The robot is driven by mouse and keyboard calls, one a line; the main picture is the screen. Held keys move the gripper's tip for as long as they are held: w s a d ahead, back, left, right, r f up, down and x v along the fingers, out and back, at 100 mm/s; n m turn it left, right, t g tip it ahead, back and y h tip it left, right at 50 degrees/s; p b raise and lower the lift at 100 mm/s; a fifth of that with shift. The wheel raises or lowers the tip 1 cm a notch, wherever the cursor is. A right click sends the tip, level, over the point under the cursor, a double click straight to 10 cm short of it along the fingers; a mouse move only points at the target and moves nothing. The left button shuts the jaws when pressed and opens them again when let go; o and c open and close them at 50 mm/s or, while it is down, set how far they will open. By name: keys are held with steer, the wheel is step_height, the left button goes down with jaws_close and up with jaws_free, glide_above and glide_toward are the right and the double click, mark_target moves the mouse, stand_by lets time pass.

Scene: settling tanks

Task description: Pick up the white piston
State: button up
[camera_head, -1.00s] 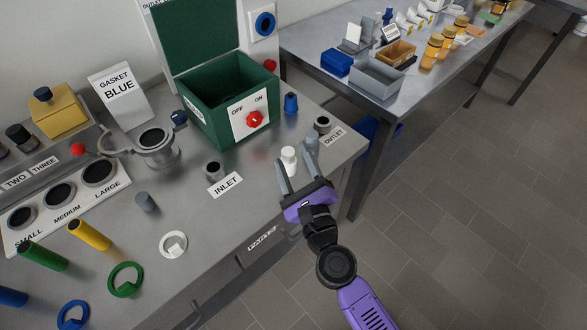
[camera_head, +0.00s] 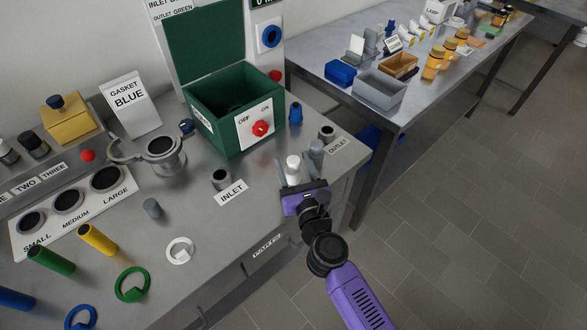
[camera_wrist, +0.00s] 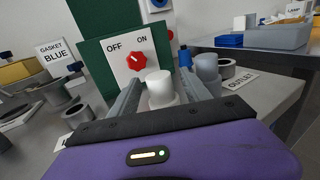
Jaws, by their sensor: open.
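The white piston (camera_head: 293,168) stands upright on the steel bench, near its right front edge. My gripper (camera_head: 298,169) is open, with its fingers reaching over the bench around the piston. In the wrist view the white piston (camera_wrist: 160,88) lies between the two grey fingers of my gripper (camera_wrist: 166,92), with no clear contact to be seen. A grey piston (camera_wrist: 207,70) stands just outside the right finger. The lower part of the white piston is partly hidden by my gripper in the head view.
The green box (camera_head: 213,122) with its red knob (camera_head: 260,128) stands behind. The inlet (camera_head: 222,178) and outlet (camera_head: 327,133) sockets lie left and right. A blue piston (camera_head: 295,112) stands beyond. A second table (camera_head: 420,75) is at the right, with floor between.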

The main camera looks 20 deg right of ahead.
steer(key=shift+w+d, duration=0.15)
steer(key=shift+w, duration=0.6)
steer(key=shift+w+d, duration=0.1)
steer(key=shift+w, duration=0.6)
steer(key=shift+c, duration=0.5)
jaws_close()
steer(key=shift+r, duration=0.2)
step_height(320, 180, up, 20)
steer(key=p, duration=1)
steer(key=shift+f, duration=0.15)
